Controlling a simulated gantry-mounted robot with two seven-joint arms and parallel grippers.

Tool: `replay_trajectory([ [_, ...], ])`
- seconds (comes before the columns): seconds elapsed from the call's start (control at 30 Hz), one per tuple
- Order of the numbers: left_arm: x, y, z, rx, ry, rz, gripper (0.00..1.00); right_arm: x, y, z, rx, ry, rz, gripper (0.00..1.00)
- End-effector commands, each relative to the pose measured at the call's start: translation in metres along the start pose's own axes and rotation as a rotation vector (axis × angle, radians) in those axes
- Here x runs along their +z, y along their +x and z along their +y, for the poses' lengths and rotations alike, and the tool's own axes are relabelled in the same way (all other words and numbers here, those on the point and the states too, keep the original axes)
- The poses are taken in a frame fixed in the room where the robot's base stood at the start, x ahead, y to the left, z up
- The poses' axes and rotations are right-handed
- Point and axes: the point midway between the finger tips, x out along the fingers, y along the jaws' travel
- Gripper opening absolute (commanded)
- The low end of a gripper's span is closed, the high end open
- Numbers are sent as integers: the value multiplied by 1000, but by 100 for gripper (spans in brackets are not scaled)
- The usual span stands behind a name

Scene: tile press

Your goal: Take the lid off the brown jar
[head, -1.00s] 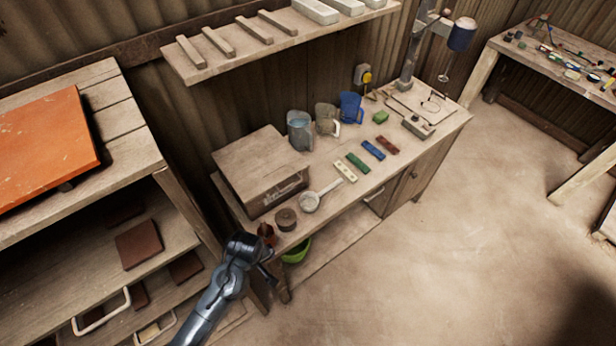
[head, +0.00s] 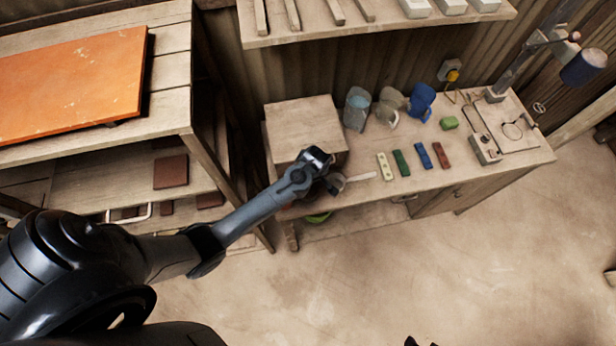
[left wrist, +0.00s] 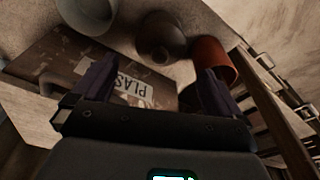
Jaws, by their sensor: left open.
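The brown jar (left wrist: 162,42) is a dark, round pot at the top centre of the left wrist view. A smaller round shape on its top looks like the lid (left wrist: 160,55), dim and hard to make out. My left gripper (left wrist: 155,88) is open and empty, its two fingers apart with the jar ahead, between their lines. In the head view my left gripper (head: 328,184) is over the near left end of the workbench. It and the arm mostly hide the jar there. My right gripper cannot be made out.
A red-brown cup (left wrist: 213,60) stands beside the jar, close to one finger. A labelled box (left wrist: 65,65) and a pale bowl-shaped thing (left wrist: 88,14) are near the other.

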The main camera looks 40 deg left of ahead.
Motion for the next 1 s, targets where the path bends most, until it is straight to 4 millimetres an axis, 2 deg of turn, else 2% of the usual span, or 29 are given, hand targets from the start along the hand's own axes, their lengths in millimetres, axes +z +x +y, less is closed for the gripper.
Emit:
replay_trajectory([
  [0.2, 0, 11, 0, 0, 1, -1, 100, -2, -2, 0, 0, 0, 2, 43],
  [0.53, 0, 49, 0, 0, 3, 0, 100, -4, -6, 2, 5, -5, 5, 43],
  [0.87, 0, 56, 0, 2, 2, 0, 100, -4, -6, 3, 9, -9, 5, 43],
  [1.0, 0, 56, 0, 1, 2, 0, 82, -4, -6, 3, 9, -8, 5, 43],
])
